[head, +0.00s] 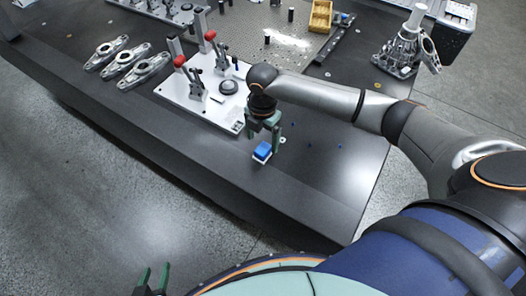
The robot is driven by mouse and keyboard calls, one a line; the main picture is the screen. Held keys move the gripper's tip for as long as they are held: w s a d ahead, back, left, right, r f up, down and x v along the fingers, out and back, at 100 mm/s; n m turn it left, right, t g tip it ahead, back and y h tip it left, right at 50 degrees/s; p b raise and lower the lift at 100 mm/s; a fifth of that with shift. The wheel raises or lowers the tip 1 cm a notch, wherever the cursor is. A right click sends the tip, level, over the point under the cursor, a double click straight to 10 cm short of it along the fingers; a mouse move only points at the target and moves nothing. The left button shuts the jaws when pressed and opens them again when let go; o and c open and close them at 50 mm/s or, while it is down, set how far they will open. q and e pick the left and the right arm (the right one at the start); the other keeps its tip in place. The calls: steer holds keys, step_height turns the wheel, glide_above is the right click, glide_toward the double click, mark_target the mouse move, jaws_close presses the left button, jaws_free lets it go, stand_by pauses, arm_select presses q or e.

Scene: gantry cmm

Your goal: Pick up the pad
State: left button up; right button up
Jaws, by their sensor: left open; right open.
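A small pad with a blue top and a white lower part (262,151) lies on the dark table near its front edge. My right gripper (264,142) is open and points down just above the pad, with its green fingers around or just behind the pad's far side. I cannot tell whether the fingers touch it. My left gripper (152,281) is open and empty at the bottom left, low in front of the table and far from the pad.
A white fixture plate (205,104) with red-handled clamps stands just behind and left of the pad. Several metal arms (137,69) lie further left. A yellow bin (320,16) and a metal part (405,50) stand at the back. The dark table (325,170) is mostly clear right of the pad.

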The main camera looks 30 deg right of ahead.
mark_target(263, 148)
steer(key=f, duration=0.4)
steer(key=shift+s+f, duration=0.3)
jaws_close()
stand_by(0.4)
